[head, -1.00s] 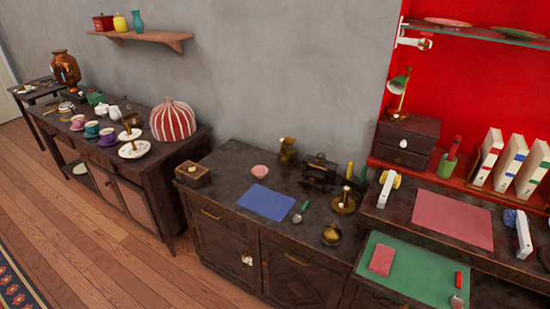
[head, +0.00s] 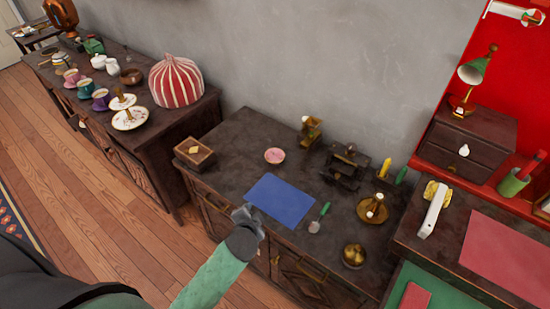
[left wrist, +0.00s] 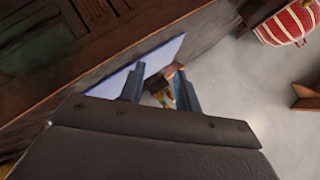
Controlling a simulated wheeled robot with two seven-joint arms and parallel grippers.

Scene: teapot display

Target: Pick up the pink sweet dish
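The pink sweet dish (head: 274,155) is a small round bowl upright on the dark cabinet top (head: 228,142), just behind the blue mat (head: 281,200). My left gripper (head: 243,212) is in front of the mat's near left corner in the head view, apart from the dish. In the left wrist view the fingers of my left gripper (left wrist: 160,84) are spread with nothing held between them. The blue mat shows behind them, and small blurred items show between them; I cannot tell whether the dish is one. My right gripper is not in view.
A wooden box (head: 194,152) stands left of the dish. A brass item (head: 311,131) stands close behind it at the right. A green-handled spoon (head: 319,218), a brass candle holder (head: 373,209) and a brass pot (head: 354,256) are further right.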

